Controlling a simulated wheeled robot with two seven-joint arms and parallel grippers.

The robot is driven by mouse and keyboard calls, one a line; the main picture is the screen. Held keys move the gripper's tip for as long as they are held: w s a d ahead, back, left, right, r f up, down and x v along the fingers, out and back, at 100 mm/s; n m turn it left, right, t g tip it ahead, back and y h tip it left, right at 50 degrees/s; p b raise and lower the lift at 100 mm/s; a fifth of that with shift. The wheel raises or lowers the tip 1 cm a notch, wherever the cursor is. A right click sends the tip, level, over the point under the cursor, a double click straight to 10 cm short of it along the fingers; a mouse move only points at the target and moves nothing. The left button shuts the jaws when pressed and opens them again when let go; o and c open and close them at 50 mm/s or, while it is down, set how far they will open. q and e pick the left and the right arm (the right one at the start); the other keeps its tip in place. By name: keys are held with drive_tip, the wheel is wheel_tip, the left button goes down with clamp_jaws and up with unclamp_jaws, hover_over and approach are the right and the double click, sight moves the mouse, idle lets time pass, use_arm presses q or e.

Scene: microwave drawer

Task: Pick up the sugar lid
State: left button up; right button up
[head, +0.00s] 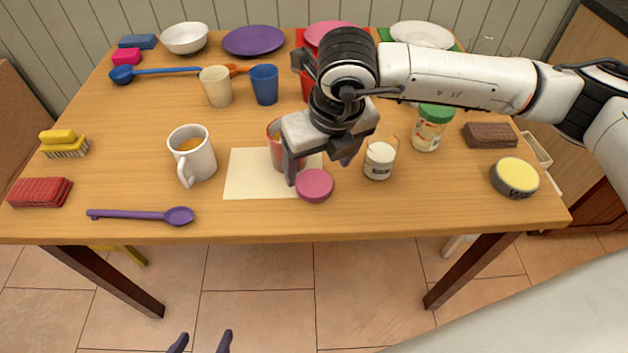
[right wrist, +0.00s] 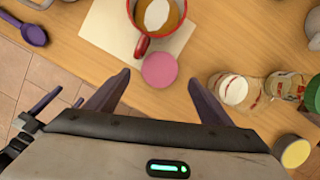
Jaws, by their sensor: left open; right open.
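A round pink lid (head: 314,185), which looks like the sugar lid, lies flat on the table at the front edge of a cream mat. It also shows in the right wrist view (right wrist: 159,70). A small white jar (head: 379,162) stands to its right; it also shows in the right wrist view (right wrist: 234,90). My right gripper (head: 321,168) is open and empty above the lid. In the right wrist view the lid appears between its fingertips (right wrist: 159,79), with no contact visible. My left gripper (head: 201,343) is open and empty, low in front of the table.
A red mug (head: 275,150) stands on the cream mat (head: 243,175), close behind the lid and partly hidden by my right gripper. A white mug (head: 192,156) is left of the mat. A green-lidded jar (head: 431,130) and a yellow-topped tin (head: 515,178) are to the right.

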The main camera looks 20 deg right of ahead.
sight(314, 182)
drive_tip(key=x, duration=0.5)
drive_tip(key=shift+f, duration=0.35)
drive_tip(key=c, duration=1.2)
drive_tip(key=shift+r, duration=0.1)
drive_tip(key=shift+r, duration=0.2)
drive_tip(key=s+a+b, duration=0.1)
drive_tip(key=s+a, duration=0.1)
drive_tip(key=s, duration=0.6)
drive_tip(key=s+a+b, duration=0.1)
drive_tip(key=s+a, duration=0.2)
drive_tip(key=s, duration=0.6)
drive_tip(key=shift+s, duration=0.2)
